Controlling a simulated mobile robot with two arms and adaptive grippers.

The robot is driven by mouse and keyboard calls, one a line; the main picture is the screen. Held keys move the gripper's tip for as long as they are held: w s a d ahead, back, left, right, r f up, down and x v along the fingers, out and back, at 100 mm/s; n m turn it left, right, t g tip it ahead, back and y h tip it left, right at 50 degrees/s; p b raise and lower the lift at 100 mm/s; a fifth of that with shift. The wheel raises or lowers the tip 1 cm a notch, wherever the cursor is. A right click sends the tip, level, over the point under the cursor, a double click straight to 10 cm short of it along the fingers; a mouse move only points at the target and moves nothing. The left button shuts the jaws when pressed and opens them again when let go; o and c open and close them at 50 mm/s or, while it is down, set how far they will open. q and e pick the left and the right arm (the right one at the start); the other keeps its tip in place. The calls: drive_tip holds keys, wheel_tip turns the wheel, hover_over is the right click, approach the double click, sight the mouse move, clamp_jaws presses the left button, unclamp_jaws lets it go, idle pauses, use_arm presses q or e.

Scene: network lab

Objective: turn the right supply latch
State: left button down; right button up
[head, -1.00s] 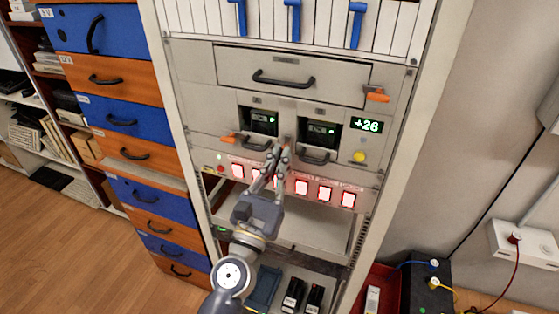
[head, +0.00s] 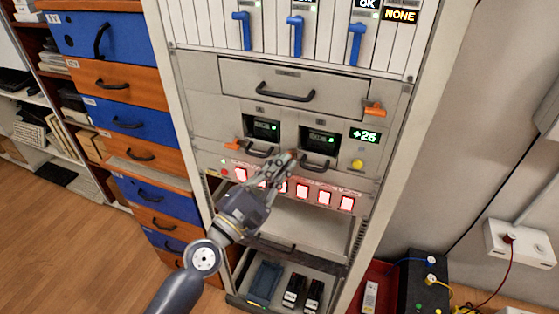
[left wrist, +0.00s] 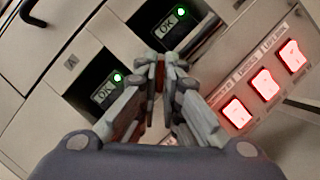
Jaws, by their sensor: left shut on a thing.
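Two supply modules sit side by side in the rack: the left supply (head: 263,129) and the right supply (head: 319,140), each with a green light and a dark handle. The left supply's orange latch (head: 232,144) points out to the left. My left gripper (head: 289,158) is at the gap between the two supplies, its fingers closed together on the right supply latch, which they almost wholly hide. In the left wrist view the fingertips (left wrist: 166,66) meet at the panel, with only a little reddish brown showing between them. My right gripper is not in view.
A drawer (head: 290,88) with an orange latch (head: 374,108) is above the supplies. Lit red switches (head: 302,190) run just below the gripper. Blue levers (head: 296,35) hang above.

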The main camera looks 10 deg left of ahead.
use_arm(q)
drive_tip(key=m+g+p, duration=0.1)
drive_tip(key=m+p, duration=0.1)
drive_tip(key=m, duration=0.1)
drive_tip(key=r+m+g+p, duration=0.1)
drive_tip(key=m+p, duration=0.2)
drive_tip(key=shift+a+h, duration=0.1)
drive_tip(key=shift+h, duration=0.2)
drive_tip(key=shift+f+m+g+y+p, duration=0.1)
drive_tip(key=shift+m+g+y+p, duration=0.4)
drive_tip(key=shift+m+p, duration=0.95)
drive_tip(key=c, duration=1.8)
unclamp_jaws()
drive_tip(key=shift+o, duration=0.2)
drive_tip(key=shift+w+f, duration=0.1)
drive_tip(key=shift+f, duration=0.05)
drive_tip(key=v, duration=1.2)
drive_tip(key=shift+w, duration=0.1)
